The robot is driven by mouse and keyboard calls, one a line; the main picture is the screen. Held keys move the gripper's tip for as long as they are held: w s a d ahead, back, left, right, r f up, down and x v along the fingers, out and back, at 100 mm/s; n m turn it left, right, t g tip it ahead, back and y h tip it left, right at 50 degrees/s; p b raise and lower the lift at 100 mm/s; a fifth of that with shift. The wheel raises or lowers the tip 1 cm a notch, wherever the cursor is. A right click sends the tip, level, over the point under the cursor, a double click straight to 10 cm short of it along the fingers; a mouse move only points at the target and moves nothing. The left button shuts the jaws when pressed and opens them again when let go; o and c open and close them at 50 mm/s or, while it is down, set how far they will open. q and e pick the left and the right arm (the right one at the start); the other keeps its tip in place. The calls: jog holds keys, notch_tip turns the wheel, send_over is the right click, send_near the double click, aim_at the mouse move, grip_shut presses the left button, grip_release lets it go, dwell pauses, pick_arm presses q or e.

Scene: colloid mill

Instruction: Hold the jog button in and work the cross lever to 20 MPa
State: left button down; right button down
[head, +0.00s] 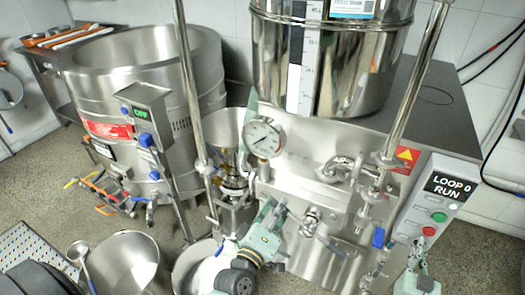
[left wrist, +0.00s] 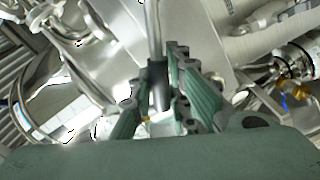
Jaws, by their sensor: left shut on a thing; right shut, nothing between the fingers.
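My left gripper (head: 268,215) is at the lower front of the steel mill (head: 310,250). In the left wrist view its fingers (left wrist: 160,105) are shut on the black grip (left wrist: 157,75) of a thin metal rod, which looks like an arm of the cross lever; the lever's hub is hard to make out. The round pressure gauge (head: 263,138) faces me above; its needle is too small to read. My right gripper (head: 419,245) is shut at the lower part of the button panel (head: 408,222), by the red button (head: 429,231). Whether it presses a button there, I cannot tell.
A steel hopper (head: 330,60) stands on the mill. A large steel vessel (head: 208,70) stands at the left. A bucket (head: 128,262) and ladle (head: 80,255) are at the lower left.

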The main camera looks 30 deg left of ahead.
pick_arm(q)
jog(key=shift+w+a+r, duration=0.1)
jog(key=shift+w+r, duration=0.05)
jog(key=shift+r, duration=0.2)
pick_arm(e)
jog(key=shift+s, duration=0.1)
jog(key=s, duration=0.6)
jog(key=shift+s, duration=0.4)
pick_arm(q)
jog(key=c, duration=2)
grip_release()
jog(key=shift+f, duration=0.1)
jog(key=o, duration=0.5)
jog(key=shift+f, duration=0.2)
pick_arm(e)
jog(key=shift+w, duration=0.1)
